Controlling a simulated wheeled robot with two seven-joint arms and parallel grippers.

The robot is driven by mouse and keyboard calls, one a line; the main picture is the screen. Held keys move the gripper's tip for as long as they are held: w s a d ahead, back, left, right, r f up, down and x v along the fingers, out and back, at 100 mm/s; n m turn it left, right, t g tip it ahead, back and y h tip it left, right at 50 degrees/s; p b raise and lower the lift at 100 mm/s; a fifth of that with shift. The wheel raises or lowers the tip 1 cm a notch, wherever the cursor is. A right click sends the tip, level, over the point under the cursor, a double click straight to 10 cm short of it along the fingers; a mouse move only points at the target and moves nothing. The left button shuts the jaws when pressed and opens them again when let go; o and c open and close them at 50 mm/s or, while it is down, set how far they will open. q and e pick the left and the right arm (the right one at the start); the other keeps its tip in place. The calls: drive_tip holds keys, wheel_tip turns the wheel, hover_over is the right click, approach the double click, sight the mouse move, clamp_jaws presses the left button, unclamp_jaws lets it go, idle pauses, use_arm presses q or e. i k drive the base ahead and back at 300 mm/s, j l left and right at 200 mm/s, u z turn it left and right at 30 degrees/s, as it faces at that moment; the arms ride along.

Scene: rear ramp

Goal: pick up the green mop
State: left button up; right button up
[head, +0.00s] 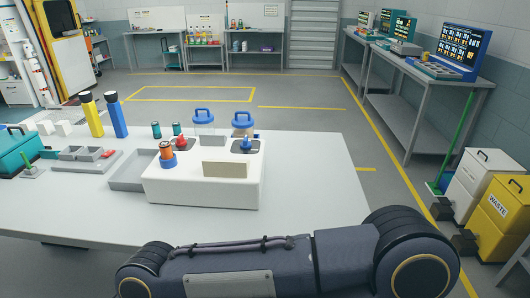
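The green mop (459,136) stands at the right, beside the white bin. Its thin handle leans up and to the right, its top near the end of the right-hand workbench. Its green head (436,187) is on the floor, close to the yellow line. One of my dark arms crosses the bottom of the view, far from the mop. Neither of my grippers is in view.
A white table (323,190) with a white box (201,186), bottles and trays fills the front left. A white bin (470,180) and a yellow waste bin (502,212) stand near the mop. A workbench (405,110) lines the right wall. Open grey floor lies between table and workbench.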

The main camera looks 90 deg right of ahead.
sight(433, 188)
drive_tip(key=i, duration=3.5)
drive_tip(key=i+j, duration=0.1)
drive_tip(key=i, duration=1.7)
drive_tip(key=i+l+z, duration=0.15)
drive_tip(key=i+z, duration=0.75)
drive_tip(key=i+j+z, duration=0.25)
drive_tip(key=i+z, duration=0.2)
drive_tip(key=i+l+z, duration=0.25)
drive_tip(key=i+z, duration=0.75)
drive_tip(key=i+j+z, duration=0.15)
drive_tip(key=i+z, duration=0.45)
drive_tip(key=i, duration=0.65)
drive_tip(key=i+z, duration=0.1)
drive_tip(key=i, duration=0.65)
drive_tip(key=i+j+z, duration=0.15)
drive_tip(key=i, duration=0.6)
drive_tip(key=i+l+z, duration=0.15)
drive_tip(key=i+z, duration=1)
drive_tip(key=i+j+z, duration=0.2)
drive_tip(key=z, duration=0.15)
drive_tip(key=i+l+z, duration=0.2)
drive_tip(key=i+z, duration=0.65)
drive_tip(key=i, duration=0.15)
drive_tip(key=i+j+z, duration=0.1)
drive_tip(key=i+z, duration=0.3)
drive_tip(key=i, duration=2.75)
drive_tip(key=l+z, duration=0.05)
drive_tip(key=l, duration=0.05)
